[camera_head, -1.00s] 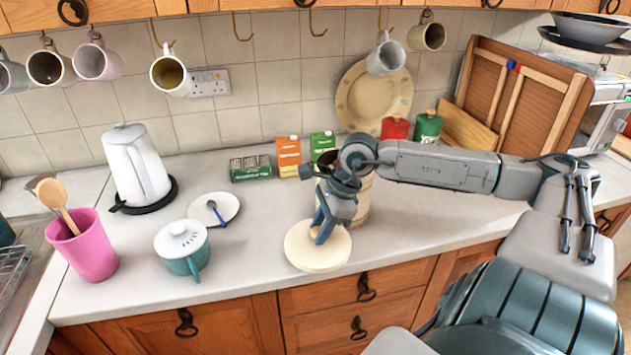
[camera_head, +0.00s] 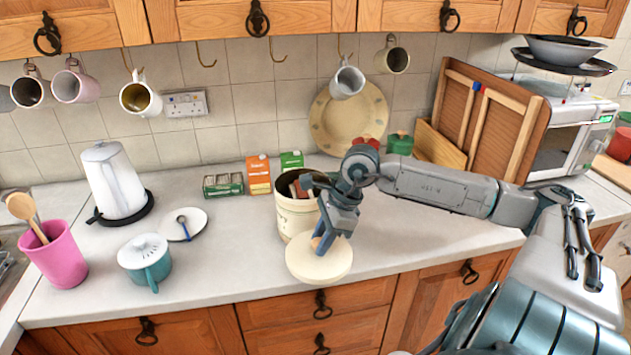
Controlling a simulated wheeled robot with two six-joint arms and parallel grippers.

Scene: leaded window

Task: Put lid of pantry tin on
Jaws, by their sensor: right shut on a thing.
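The pantry tin (camera_head: 293,222) is a cream cylinder standing upright on the counter. Its top is open, and brownish contents show inside the rim. My right gripper (camera_head: 321,243) is shut on the knob of the round cream lid (camera_head: 308,268). The lid is held roughly level, in front of the tin and a little to its right, near the counter's front edge. It is off the tin's mouth. My right gripper and wrist hide the tin's right side. My left gripper is not in view.
Small boxes (camera_head: 259,175) stand behind the tin, with red and green canisters (camera_head: 399,145) further right. A teal lidded pot (camera_head: 146,265), a saucer with a spoon (camera_head: 193,230), a kettle (camera_head: 114,182) and a pink utensil pot (camera_head: 55,257) stand left. Counter right of the lid is clear.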

